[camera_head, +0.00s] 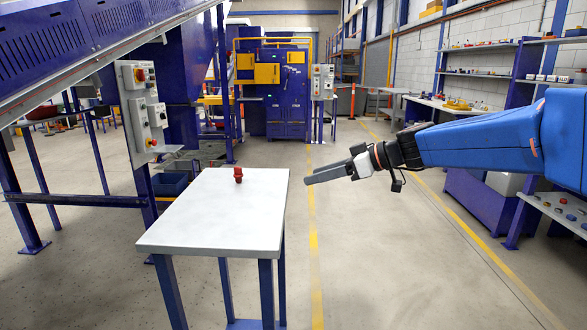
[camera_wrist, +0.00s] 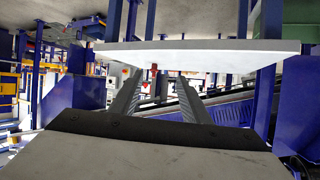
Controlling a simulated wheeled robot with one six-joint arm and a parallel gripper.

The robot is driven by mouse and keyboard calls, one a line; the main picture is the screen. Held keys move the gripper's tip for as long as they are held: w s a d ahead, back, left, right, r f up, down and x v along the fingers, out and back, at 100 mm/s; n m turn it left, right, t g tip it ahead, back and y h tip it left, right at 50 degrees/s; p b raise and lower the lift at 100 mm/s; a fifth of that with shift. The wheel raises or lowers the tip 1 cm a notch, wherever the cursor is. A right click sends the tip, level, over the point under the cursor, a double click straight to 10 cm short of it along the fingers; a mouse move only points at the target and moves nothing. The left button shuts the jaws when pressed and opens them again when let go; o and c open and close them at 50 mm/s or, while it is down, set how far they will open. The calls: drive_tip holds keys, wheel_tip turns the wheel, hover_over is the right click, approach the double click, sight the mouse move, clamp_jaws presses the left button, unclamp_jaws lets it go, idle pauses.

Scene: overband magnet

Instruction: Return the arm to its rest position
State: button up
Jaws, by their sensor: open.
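My arm reaches in from the right in the head view, blue with a dark wrist. My gripper (camera_head: 308,178) points left, in the air just right of the small table. It holds nothing. In the wrist view my gripper (camera_wrist: 157,82) shows two grey fingers spread apart with a gap between them. A small red object (camera_head: 238,174) stands upright on the white tabletop (camera_head: 212,215), to the left of my gripper and apart from it. The wrist view appears upside down, and the red object (camera_wrist: 154,68) shows there small, beyond the fingers, at the tabletop's edge.
A control panel (camera_head: 143,110) on a blue frame stands left of the table. A blue and yellow machine (camera_head: 287,85) stands at the back. Shelves (camera_head: 482,60) and a bench line the right wall. The floor right of the table is clear.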

drive_tip(key=s+d+f+m+h, duration=0.3)
drive_tip(key=s+d+f, duration=0.2)
drive_tip(key=s, duration=0.4)
drive_tip(key=s+d+f+m+h, duration=0.2)
drive_tip(key=s+d+f, duration=0.3)
drive_tip(key=s, duration=0.4)
drive_tip(key=s+d+f+m+h, duration=0.3)
drive_tip(key=s+d+f+m, duration=0.1)
drive_tip(key=s, duration=0.4)
drive_tip(key=shift+s+d+f+g+h, duration=0.3)
drive_tip(key=shift+s+d+f+g, duration=0.1)
drive_tip(key=shift+d+f, duration=0.15)
drive_tip(key=s+d+f+m+h, duration=0.1)
drive_tip(key=s+d, duration=0.1)
drive_tip(key=s+d+f+m+h, duration=0.1)
drive_tip(key=s+d+f, duration=0.1)
drive_tip(key=s+d+f+m+h, duration=0.1)
drive_tip(key=s+d, duration=0.1)
drive_tip(key=shift+s+d+f+m, duration=0.3)
drive_tip(key=shift+d, duration=0.1)
drive_tip(key=shift+c, duration=0.4)
